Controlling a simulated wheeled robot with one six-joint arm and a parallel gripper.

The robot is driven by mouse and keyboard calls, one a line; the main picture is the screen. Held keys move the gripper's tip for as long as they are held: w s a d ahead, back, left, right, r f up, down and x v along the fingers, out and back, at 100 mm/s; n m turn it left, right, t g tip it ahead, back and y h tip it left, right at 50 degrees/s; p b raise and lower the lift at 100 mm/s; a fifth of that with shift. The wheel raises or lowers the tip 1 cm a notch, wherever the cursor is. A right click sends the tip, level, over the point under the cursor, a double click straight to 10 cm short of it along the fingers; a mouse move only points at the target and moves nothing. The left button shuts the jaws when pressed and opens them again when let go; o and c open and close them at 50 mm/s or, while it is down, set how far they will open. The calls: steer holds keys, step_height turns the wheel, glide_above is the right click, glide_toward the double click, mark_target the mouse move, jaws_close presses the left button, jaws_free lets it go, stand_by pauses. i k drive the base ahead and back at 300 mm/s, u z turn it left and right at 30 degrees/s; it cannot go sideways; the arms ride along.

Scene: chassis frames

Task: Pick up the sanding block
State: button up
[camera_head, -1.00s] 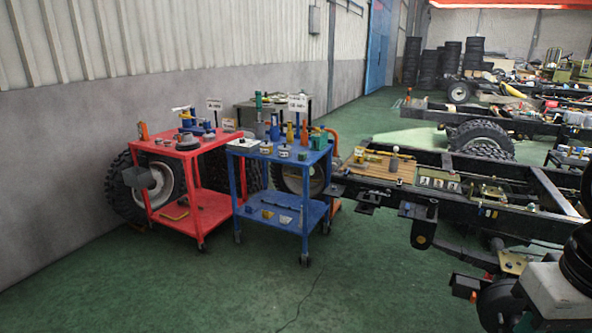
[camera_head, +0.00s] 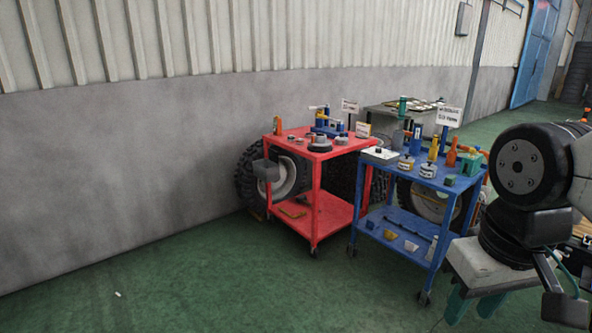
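I cannot tell for sure which thing is the sanding block. Several small items lie on the blue cart (camera_head: 408,258) and the red cart (camera_head: 312,226), among them a small green block (camera_head: 449,180) on the blue cart's top, near its right front. My gripper (camera_head: 474,306) hangs at the lower right, in front of the blue cart and apart from it. Its grey body carries two teal fingers with a gap between them and nothing seen in it.
A large tyre (camera_head: 248,180) stands behind the red cart by the wall. A grey bench (camera_head: 385,117) stands behind the carts. The blue cart's lower shelf holds small boxes. A tiny white piece (camera_head: 118,294) lies on the floor.

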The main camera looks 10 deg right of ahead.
mark_target(450, 180)
steer(key=u, duration=0.2)
steer(key=i, duration=1.75)
steer(key=z, duration=0.3)
steer(key=i, duration=0.95)
steer(key=z, duration=1.5)
steer(key=i, duration=0.9)
steer(key=z, duration=0.9)
